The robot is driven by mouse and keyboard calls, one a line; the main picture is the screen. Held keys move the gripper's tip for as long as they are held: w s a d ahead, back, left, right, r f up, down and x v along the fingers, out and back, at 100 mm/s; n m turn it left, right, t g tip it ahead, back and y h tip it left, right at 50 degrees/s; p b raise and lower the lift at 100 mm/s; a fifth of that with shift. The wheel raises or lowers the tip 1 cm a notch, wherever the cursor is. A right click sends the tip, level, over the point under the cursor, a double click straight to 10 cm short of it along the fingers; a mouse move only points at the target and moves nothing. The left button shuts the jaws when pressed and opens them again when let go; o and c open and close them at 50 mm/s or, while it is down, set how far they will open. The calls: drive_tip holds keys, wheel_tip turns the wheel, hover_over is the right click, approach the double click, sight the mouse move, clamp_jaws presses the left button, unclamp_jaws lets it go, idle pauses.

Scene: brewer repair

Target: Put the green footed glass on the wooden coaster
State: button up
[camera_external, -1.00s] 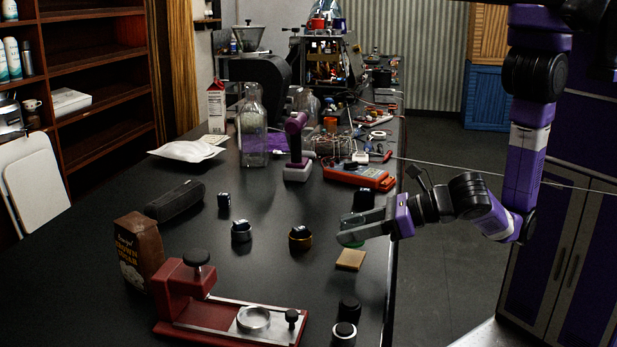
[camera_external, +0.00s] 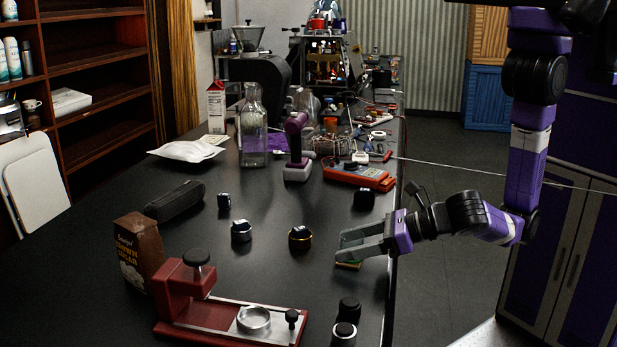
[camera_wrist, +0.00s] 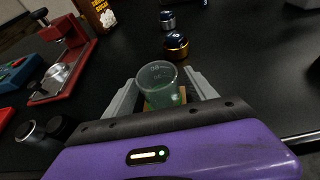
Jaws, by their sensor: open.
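The green footed glass (camera_wrist: 158,84) stands upright between the two fingers of my gripper (camera_wrist: 160,78) in the wrist view. The wooden coaster (camera_wrist: 183,96) shows directly below and around the glass's lower part. The glass appears to be on the coaster, but its foot is largely hidden. In the external view my gripper (camera_external: 342,247) is low over the table's right side and hides most of the glass and the coaster (camera_external: 345,266). The fingers are open, one on each side of the glass.
A red and steel press (camera_external: 190,308) stands at the front, beside a brown sugar bag (camera_external: 138,253). A gold-rimmed dark pot (camera_external: 300,238) stands left of my gripper. Two black-topped pieces (camera_external: 348,312) stand near the front right edge.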

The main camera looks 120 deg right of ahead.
drive_tip(key=shift+s+a+r, duration=0.1)
drive_tip(key=shift+a+r, duration=0.05)
drive_tip(key=shift+r, duration=0.05)
drive_tip(key=v, duration=1.1)
drive_tip(key=shift+s+r, duration=0.2)
drive_tip(key=shift+s, duration=0.05)
drive_tip(key=shift+a, duration=0.15)
